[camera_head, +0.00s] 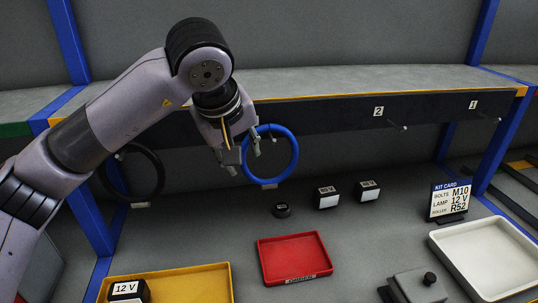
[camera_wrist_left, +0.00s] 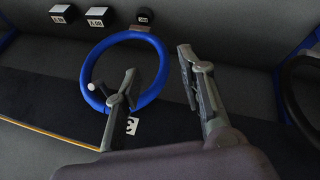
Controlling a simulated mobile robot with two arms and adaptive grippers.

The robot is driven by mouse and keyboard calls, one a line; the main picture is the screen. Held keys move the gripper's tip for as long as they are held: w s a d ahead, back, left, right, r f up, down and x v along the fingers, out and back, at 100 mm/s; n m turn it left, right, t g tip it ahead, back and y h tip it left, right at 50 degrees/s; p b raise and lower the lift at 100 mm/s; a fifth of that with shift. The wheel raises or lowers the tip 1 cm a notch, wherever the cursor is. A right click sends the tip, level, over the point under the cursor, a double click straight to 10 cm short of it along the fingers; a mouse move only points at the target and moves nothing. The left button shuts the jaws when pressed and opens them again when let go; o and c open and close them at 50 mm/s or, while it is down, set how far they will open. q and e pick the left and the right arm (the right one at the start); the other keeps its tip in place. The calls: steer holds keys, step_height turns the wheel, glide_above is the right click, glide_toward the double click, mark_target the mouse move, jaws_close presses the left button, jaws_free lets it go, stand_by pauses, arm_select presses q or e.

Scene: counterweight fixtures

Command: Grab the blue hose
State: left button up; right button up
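The blue hose (camera_head: 296,160) is a ring hanging at the front of the dark shelf edge. It also shows in the left wrist view (camera_wrist_left: 85,80). My left gripper (camera_head: 236,160) is at the ring's left side in the head view. In the left wrist view my left gripper (camera_wrist_left: 158,65) has its fingers apart. One finger overlaps the ring's opening and the other lies outside, with the ring's near side between them in the picture. I cannot tell whether either finger touches the hose. My right gripper is in neither view.
A black hose (camera_head: 160,175) hangs to the left, by a blue post (camera_head: 92,225). Bare pegs (camera_head: 398,126) stick out beneath labels 2 and 1. Below are a red tray (camera_head: 262,262), a yellow tray (camera_head: 195,285), a white tray (camera_head: 458,262), small black boxes (camera_head: 327,190) and a kit card (camera_head: 450,200).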

mark_target(246, 167)
arm_select(q)
steer(key=p+x, duration=0.1)
steer(key=x, duration=0.2)
steer(key=p+x, duration=0.1)
steer(key=x, duration=0.1)
steer(key=w+p+x, duration=0.1)
steer(key=p+x, duration=0.1)
steer(key=x, duration=0.1)
steer(key=shift+w+a+f, duration=0.1)
steer(key=shift+w+a, duration=0.1)
steer(key=shift+a, duration=0.05)
steer(key=shift+c, duration=0.5)
jaws_close()
